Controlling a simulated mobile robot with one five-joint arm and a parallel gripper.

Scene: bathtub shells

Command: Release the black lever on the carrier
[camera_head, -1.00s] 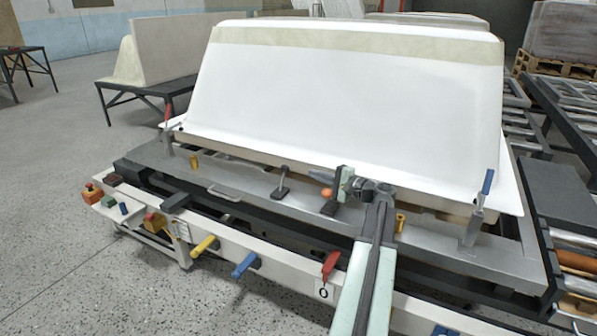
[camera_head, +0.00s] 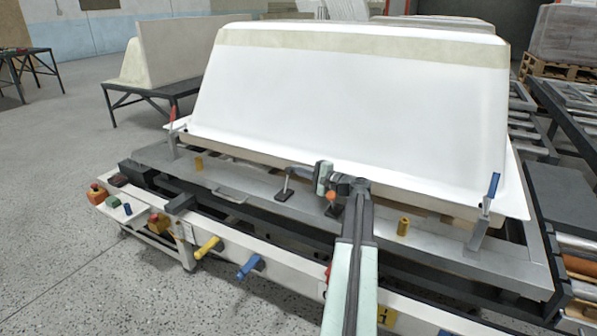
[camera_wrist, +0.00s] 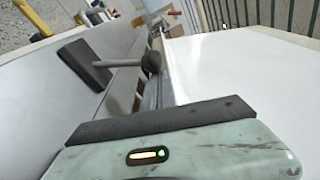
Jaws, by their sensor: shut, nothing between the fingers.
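The black lever (camera_head: 284,193) stands on the grey carrier deck (camera_head: 228,178), in front of the white tub shell (camera_head: 350,105). In the wrist view, its black ball knob (camera_wrist: 151,62) sits on a thin rod from a flat black base (camera_wrist: 84,64). My gripper (camera_head: 300,171) is shut and empty, its tip at the upper end of the lever in the head view. I cannot tell whether they touch. In the wrist view, the knob lies just beyond the dark edge of my gripper (camera_wrist: 160,120).
An orange-tipped part (camera_head: 331,197) on a black base stands right of the lever, partly behind my gripper. A red clamp (camera_head: 172,128) and a blue clamp (camera_head: 490,195) stand at the deck's ends. Yellow (camera_head: 208,247) and blue (camera_head: 249,268) handles project from the front rail.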

